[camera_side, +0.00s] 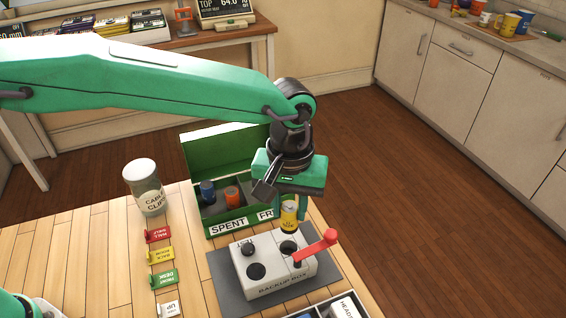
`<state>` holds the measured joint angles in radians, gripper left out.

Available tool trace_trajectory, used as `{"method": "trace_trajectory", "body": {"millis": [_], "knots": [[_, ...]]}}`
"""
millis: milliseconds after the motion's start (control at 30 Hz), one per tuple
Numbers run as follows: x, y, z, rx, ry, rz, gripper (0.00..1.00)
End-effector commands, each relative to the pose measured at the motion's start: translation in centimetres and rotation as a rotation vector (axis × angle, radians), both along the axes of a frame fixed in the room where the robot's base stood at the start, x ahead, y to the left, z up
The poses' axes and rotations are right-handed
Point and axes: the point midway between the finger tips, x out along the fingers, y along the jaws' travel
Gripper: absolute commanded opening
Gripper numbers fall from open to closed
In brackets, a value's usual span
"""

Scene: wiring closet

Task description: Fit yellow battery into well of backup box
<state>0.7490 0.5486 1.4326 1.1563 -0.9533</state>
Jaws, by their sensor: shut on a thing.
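The yellow battery (289,213) is upright in my gripper (303,205), which is shut on it. The battery hangs over the white backup box (268,285), above the round dark well (289,247) on the box's right half. I cannot tell whether its lower end is just above the well or touching its rim. The box has a second dark round opening (256,271) on its left half. A red lever (316,247) sticks up at the box's right, close to the battery.
A green open case (221,163) labelled SPENT holds a blue and an orange cell behind the box. A CABLE CLIPS jar (147,190) and several coloured tags (162,254) stand left. A dark tray (318,309) sits at the front edge.

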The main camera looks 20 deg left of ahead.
Motion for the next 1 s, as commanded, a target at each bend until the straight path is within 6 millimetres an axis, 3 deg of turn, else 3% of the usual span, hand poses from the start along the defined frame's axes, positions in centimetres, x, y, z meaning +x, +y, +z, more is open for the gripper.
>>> {"method": "trace_trajectory", "body": {"millis": [700, 1000], "knots": [[0.0, 0.0, -4.7, 0.002, 0.001, -0.001, 0.03], [0.0, 0.0, -5.3, 0.000, 0.000, -0.001, 0.03]]}}
